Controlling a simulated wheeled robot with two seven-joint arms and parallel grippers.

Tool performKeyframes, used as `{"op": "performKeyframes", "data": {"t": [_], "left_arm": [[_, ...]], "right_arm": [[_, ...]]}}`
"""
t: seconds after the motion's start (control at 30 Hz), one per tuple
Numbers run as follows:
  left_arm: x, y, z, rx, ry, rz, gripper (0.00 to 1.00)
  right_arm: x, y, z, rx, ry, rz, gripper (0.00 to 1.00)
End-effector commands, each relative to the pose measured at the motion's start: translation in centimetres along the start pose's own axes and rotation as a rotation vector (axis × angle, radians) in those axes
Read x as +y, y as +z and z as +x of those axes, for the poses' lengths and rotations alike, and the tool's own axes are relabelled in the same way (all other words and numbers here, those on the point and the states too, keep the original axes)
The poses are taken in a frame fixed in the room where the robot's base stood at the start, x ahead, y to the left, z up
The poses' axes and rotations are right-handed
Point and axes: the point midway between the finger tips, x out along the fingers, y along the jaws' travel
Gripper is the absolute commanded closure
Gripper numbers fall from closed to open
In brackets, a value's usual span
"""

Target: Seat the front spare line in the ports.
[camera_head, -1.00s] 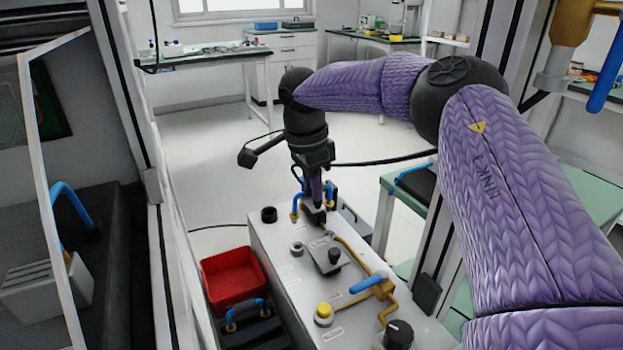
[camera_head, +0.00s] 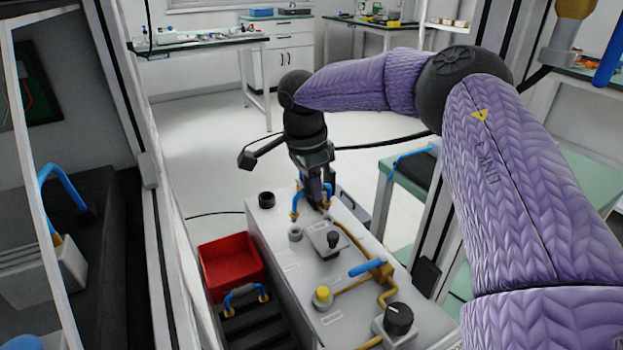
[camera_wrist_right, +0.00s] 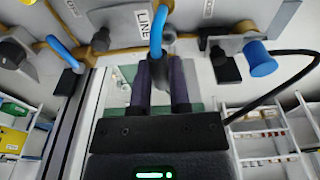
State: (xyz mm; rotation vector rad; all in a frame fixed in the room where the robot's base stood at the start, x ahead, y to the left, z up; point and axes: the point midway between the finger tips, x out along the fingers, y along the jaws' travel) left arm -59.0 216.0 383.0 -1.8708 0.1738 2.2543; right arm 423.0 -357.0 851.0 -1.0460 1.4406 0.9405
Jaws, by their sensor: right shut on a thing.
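My right gripper (camera_head: 316,199) points down over the far end of the grey box (camera_head: 285,270). It is shut on a blue line (camera_head: 296,203) with brass ends, whose two sides show either side of the fingers. In the right wrist view the blue line (camera_wrist_right: 157,30) rises between the dark fingers of the gripper (camera_wrist_right: 162,75). The line's lower ends are close to the box top; I cannot tell whether they touch the ports. A second blue line (camera_head: 240,290) stands in a black rack (camera_head: 255,325) at the box's left side. My left gripper is not in view.
The box top carries a black knob (camera_head: 398,316), a yellow button (camera_head: 322,295), a blue-handled valve (camera_head: 368,267) and brass pipes. A red bin (camera_head: 230,262) stands left of the box. A black cable passes behind my wrist. A frame post stands at left.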

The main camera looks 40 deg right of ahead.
Motion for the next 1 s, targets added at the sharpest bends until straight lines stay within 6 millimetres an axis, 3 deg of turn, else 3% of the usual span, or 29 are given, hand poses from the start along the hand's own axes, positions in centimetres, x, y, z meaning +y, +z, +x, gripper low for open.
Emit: {"op": "performKeyframes", "data": {"t": [0.47, 1.0], "left_arm": [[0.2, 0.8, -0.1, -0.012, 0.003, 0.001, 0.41], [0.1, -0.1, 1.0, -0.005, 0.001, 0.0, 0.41]], "right_arm": [[0.6, 0.1, 0.6, -0.001, 0.0, 0.0, 1.0], [0.6, 0.4, 2.4, -0.001, 0.0, -0.001, 1.0]]}}
